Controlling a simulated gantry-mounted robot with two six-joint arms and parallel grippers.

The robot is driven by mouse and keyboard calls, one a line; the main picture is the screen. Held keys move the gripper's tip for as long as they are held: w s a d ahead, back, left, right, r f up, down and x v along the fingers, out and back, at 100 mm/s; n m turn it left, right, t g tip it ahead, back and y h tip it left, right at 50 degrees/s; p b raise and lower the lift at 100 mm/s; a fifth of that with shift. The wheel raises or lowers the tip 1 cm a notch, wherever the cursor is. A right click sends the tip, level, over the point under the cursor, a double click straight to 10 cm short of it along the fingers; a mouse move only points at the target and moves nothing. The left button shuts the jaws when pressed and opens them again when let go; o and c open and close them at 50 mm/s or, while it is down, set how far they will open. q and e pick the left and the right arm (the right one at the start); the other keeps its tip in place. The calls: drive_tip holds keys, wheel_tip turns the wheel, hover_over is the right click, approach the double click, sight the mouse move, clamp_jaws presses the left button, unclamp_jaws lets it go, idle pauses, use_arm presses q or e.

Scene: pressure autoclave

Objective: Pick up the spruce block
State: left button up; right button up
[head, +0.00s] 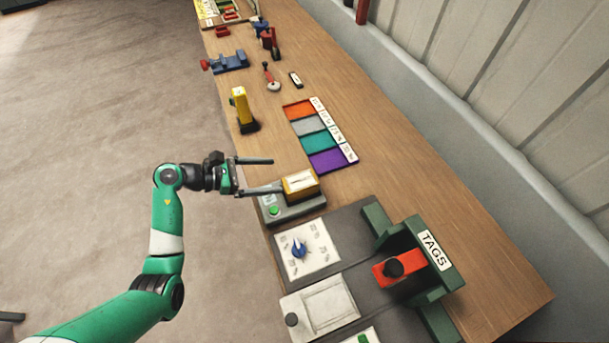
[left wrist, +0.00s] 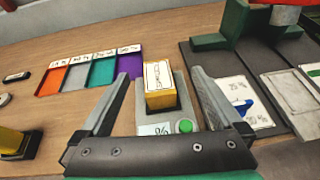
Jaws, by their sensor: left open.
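A yellow wood-coloured block with a white label (head: 300,184) sits on a grey device with a green button (head: 293,210); I take it as the spruce block, though its label is too small to read. In the left wrist view the block (left wrist: 160,98) appears between my finger lines, upright on the device (left wrist: 188,100). My left gripper (head: 277,174) is open and empty. Its fingers point right toward the block, and the near fingertip looks close to the block's left side; I cannot tell whether they touch. My right gripper is not in view.
Orange, grey, teal and purple trays (head: 326,159) lie behind the device. A yellow upright tool (head: 242,108) stands at the bench's left edge. Bare bench (head: 420,170) lies right.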

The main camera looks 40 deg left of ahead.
use_arm(q)
wheel_tip(320, 180, down, 4)
drive_tip(key=s+a+n+y+b, duration=0.1)
drive_tip(key=s+b, duration=0.1)
drive_tip(key=s, duration=0.1)
drive_tip(key=b, duration=0.1)
approach(300, 180)
drive_tip(key=shift+w+d+f+t, duration=0.15)
drive_tip(key=shift+w+d+f, duration=0.1)
drive_tip(key=shift+w+f, duration=0.3)
drive_tip(key=shift+w+d+f+t, duration=0.15)
drive_tip(key=shift+w+d+f, duration=0.1)
drive_tip(key=shift+w+f, duration=0.35)
drive_tip(key=x, duration=0.1)
drive_tip(key=b+x, duration=0.1)
drive_tip(key=x, duration=0.3)
drive_tip(key=shift+w+d+r+b, duration=0.1)
drive_tip(key=shift+d+r+b, duration=0.1)
drive_tip(key=shift+d+b, duration=0.15)
drive_tip(key=shift+a, duration=0.1)
drive_tip(key=c, duration=1.5)
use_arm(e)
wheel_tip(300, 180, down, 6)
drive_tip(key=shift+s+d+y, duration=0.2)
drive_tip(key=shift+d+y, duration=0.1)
use_arm(q)
drive_tip(key=shift+r, duration=0.1)
